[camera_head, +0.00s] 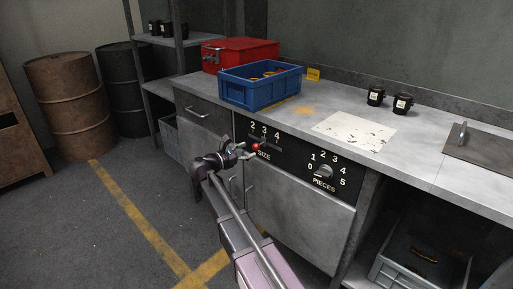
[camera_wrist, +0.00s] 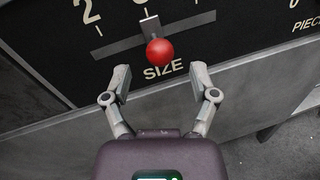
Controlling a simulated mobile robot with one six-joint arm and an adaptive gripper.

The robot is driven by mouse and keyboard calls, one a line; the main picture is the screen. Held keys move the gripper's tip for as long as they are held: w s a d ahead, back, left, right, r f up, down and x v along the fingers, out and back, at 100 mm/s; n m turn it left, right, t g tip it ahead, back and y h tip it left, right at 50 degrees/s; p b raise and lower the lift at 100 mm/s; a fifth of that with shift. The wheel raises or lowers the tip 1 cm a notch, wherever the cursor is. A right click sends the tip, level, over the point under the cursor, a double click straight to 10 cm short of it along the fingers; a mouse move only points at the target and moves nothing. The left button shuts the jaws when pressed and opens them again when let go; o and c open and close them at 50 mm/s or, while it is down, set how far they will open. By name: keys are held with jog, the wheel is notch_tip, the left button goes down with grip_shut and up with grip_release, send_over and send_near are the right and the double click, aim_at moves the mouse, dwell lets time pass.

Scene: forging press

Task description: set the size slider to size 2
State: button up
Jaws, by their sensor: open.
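The size slider has a red ball knob (camera_head: 256,147) on the black panel above the word SIZE. In the wrist view the knob (camera_wrist: 159,51) stands out from a grey slotted bar (camera_wrist: 110,48). Its stem sits near the middle of the bar, about at the 3. The 2 (camera_wrist: 90,12) is left of it, and the 4 is partly cut off at the top right. My gripper (camera_wrist: 160,72) is open, its fingers spread left and right just short of the knob, with nothing between them. In the head view my gripper (camera_head: 246,152) partly covers the slider area.
A PIECES dial (camera_head: 323,172) is right of the slider on the same panel. A blue crate (camera_head: 262,92), a red toolbox (camera_head: 238,55) and two black cups (camera_head: 376,96) stand on the counter above. Drawer and door handles project below and left of the panel. The floor at left is open.

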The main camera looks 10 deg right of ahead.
aim_at(257, 145)
jog(key=shift+x, duration=2.2)
grip_shut()
jog(key=shift+w+a, duration=0.65)
jog(key=shift+w, duration=0.25)
jog(key=shift+w+a, duration=0.65)
jog(key=shift+w, duration=0.25)
jog(key=shift+w+a, duration=0.65)
jog(key=shift+w, duration=0.25)
